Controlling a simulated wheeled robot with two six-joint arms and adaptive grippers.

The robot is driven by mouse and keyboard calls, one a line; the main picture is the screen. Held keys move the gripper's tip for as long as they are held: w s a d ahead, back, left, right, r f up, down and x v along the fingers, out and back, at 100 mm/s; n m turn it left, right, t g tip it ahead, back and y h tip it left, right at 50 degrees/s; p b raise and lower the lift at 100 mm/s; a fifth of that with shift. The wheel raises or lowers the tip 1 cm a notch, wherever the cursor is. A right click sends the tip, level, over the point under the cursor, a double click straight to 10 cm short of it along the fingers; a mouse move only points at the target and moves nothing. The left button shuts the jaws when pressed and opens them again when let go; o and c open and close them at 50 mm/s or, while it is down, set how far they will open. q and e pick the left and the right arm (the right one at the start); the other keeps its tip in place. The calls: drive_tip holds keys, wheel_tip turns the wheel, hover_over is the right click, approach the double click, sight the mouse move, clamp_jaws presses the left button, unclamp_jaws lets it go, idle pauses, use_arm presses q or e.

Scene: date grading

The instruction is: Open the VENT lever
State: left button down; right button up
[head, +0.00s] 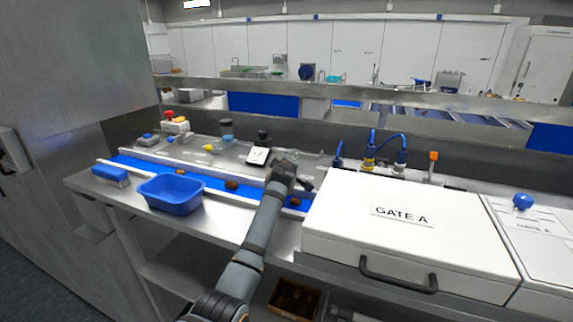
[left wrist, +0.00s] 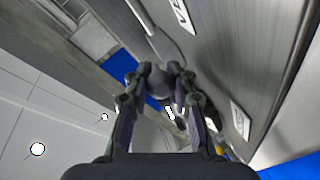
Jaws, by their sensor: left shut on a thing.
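My left gripper (head: 285,168) reaches over the conveyor to the metal panel at the back. In the left wrist view the left gripper (left wrist: 160,88) is shut on a dark round knob (left wrist: 159,80). The knob seems to be the end of a grey lever (left wrist: 146,22) that runs up along the panel. A white label (left wrist: 181,14) beside the lever is partly cut off; its visible letters seem to start with V. In the head view my gripper largely hides the lever, and its angle cannot be told there. My right gripper is not in view.
A blue conveyor (head: 213,183) carries a few brown dates (head: 232,184). A blue basket (head: 171,195) stands in front. The white GATE A box (head: 400,240) is close on the right. Blue-topped fittings (head: 370,150) and an orange-topped post (head: 433,160) rise behind it.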

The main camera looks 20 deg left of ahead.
use_arm(q)
drive_tip(key=c, duration=1.6)
unclamp_jaws()
drive_tip(key=shift+f, duration=0.3)
drive_tip(key=shift+o, duration=1.1)
drive_tip(key=shift+d, duration=0.1)
drive_tip(key=shift+s+r, duration=0.15)
drive_tip(key=shift+r, duration=0.1)
drive_tip(key=v, duration=1.2)
